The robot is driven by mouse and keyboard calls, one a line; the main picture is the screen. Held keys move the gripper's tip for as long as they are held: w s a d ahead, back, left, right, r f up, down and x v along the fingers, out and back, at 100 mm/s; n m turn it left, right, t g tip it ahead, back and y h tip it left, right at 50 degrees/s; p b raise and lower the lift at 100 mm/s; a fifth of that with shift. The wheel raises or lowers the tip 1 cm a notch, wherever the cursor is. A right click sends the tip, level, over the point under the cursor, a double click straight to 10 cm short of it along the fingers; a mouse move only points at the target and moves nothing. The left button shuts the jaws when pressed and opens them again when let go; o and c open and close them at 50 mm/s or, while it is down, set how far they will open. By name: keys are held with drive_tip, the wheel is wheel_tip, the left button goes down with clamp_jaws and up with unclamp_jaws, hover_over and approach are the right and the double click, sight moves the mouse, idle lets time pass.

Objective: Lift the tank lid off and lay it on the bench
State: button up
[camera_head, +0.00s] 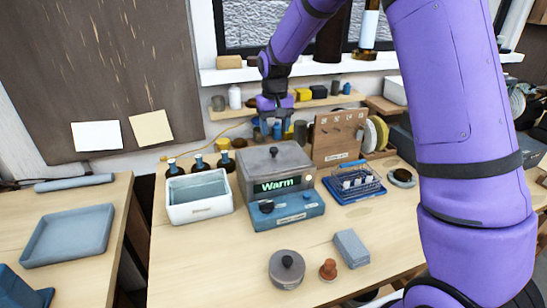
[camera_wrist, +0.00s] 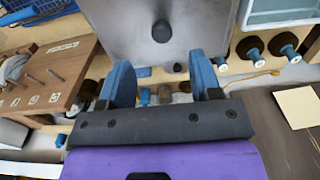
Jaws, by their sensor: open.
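The tank (camera_head: 290,207) is a blue and grey box with a lit "Warm" display, standing mid-bench. Its grey lid (camera_head: 255,163) is on top and has a dark knob (camera_head: 273,152). In the wrist view the lid (camera_wrist: 120,25) and its round knob (camera_wrist: 162,32) show at the top, ahead of the fingers. My gripper (camera_head: 275,117) is above and behind the tank, near the back shelf. It is open and empty, its two blue fingers (camera_wrist: 163,80) apart from the knob. The bench (camera_head: 200,255) has bare wood at its front left.
A white water bath (camera_head: 197,211) stands left of the tank, with dark bottles (camera_head: 200,162) behind it. A blue rack (camera_head: 353,185) and wooden board (camera_head: 336,135) are right. A round grey pot (camera_head: 286,270), reddish knob (camera_head: 328,269) and blue-grey block (camera_head: 351,248) lie in front.

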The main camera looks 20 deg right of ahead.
sight(274, 148)
drive_tip(key=shift+w+a+f, duration=0.1)
drive_tip(key=shift+f, duration=2)
drive_tip(key=shift+w+f, duration=0.1)
drive_tip(key=shift+f, duration=1.95)
clamp_jaws()
drive_tip(key=shift+r, duration=0.1)
